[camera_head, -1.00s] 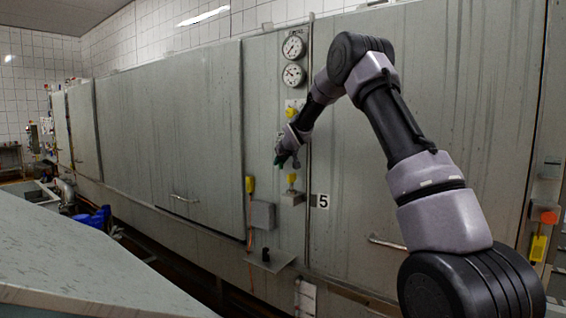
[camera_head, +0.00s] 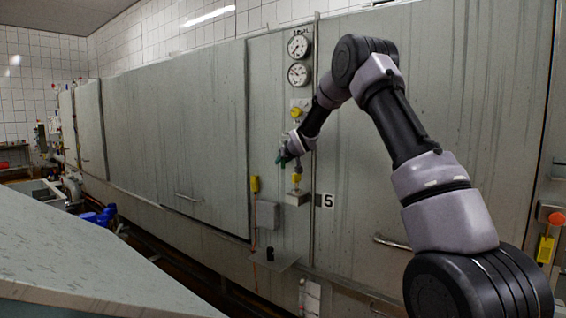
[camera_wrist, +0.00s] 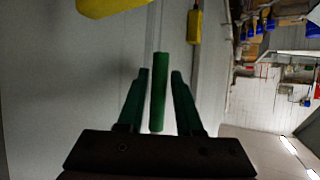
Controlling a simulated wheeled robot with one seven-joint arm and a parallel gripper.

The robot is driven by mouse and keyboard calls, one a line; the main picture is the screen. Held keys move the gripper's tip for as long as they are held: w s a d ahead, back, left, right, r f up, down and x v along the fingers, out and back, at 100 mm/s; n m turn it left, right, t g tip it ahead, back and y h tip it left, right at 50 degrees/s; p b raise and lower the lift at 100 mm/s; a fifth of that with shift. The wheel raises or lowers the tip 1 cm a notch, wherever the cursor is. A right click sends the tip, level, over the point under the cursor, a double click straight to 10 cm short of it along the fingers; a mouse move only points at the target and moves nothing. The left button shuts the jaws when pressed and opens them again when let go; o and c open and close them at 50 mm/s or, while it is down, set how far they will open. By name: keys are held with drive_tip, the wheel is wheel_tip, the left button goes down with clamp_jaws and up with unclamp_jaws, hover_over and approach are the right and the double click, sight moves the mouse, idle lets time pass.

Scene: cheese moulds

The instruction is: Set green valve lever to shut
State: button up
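The green valve lever (camera_wrist: 159,85) shows in the wrist view as a straight green bar between the two dark green fingers of my gripper (camera_wrist: 159,75). It runs a little past the fingertips. A narrow gap shows on each side of it, so my gripper is open around the lever and not closed on it. In the head view my gripper (camera_head: 285,157) is at the grey wall panel, between an upper yellow fitting (camera_head: 296,112) and a lower one (camera_head: 296,179). The lever cannot be told apart from the fingers there, and the valve body is largely hidden.
Two round gauges (camera_head: 299,60) sit above on the panel. A grey box (camera_head: 267,214), a yellow hanging control (camera_head: 254,184) and a small shelf (camera_head: 274,259) are below left. A sloping grey surface (camera_head: 80,250) fills the lower left. A cabinet handle (camera_head: 391,243) projects at right.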

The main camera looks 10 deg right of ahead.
drive_tip(key=v, duration=1.1)
drive_tip(key=s+d+r+m+g+h, duration=0.1)
drive_tip(key=s+d+r, duration=0.15)
drive_tip(key=s, duration=0.45)
drive_tip(key=s+d+r+m+g, duration=0.1)
drive_tip(key=s+d+r, duration=0.15)
drive_tip(key=s, duration=0.55)
drive_tip(key=s+d+r+m+h, duration=0.1)
drive_tip(key=s+d+r+m, duration=0.1)
drive_tip(key=s+r, duration=0.35)
drive_tip(key=s+f+m+g, duration=0.1)
drive_tip(key=s+f, duration=0.1)
drive_tip(key=s, duration=1.1)
drive_tip(key=s+f+m+g+y, duration=0.1)
drive_tip(key=s+f+g, duration=0.1)
drive_tip(key=s, duration=1.2)
drive_tip(key=shift+a+f+y, duration=0.3)
drive_tip(key=shift+f, duration=0.25)
